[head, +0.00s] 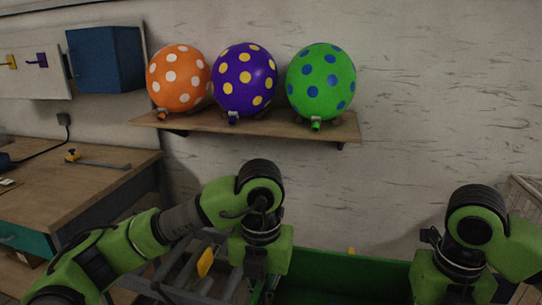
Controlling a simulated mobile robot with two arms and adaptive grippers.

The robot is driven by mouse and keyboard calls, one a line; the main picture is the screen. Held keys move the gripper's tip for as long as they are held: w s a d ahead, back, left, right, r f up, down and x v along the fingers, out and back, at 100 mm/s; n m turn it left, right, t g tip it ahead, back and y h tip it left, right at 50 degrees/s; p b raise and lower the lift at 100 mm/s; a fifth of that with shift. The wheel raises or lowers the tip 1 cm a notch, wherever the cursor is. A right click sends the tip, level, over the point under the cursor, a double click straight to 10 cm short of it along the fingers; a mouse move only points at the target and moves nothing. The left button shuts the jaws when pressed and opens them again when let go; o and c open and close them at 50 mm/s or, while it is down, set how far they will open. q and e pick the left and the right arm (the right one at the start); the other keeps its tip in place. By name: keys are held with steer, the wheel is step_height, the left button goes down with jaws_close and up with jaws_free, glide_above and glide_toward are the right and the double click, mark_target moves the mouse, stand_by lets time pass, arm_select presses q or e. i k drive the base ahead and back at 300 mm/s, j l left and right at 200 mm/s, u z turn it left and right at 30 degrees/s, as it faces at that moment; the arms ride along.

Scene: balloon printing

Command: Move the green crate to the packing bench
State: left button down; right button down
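The green crate (345,271) is at the bottom of the head view, cut off by the lower edge. Its far wall and part of its inside show. My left gripper (256,268) points down at the crate's left end, and its fingertips are not clear. My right arm's wrist is above the crate's right end, with the gripper end cut off below the frame. I cannot tell whether either gripper touches the crate. A wooden bench (75,180) with a teal drawer front stands at the left; I cannot tell if it is the packing bench.
Grey rollers (185,265) with a yellow tab (206,262) lie left of the crate. A wall shelf (250,124) holds orange, purple and green dotted balloons. A blue box (105,60) hangs on the wall at the upper left. A pale slatted crate (525,205) stands at the right.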

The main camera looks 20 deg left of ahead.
mark_target(53, 193)
steer(key=j, duration=3.65)
steer(key=i+j, duration=0.15)
steer(key=j, duration=0.6)
steer(key=i+j, duration=0.2)
steer(key=j, duration=0.2)
steer(key=i+j, duration=0.2)
steer(key=j, duration=0.2)
steer(key=i+j, duration=0.2)
steer(key=j, duration=0.2)
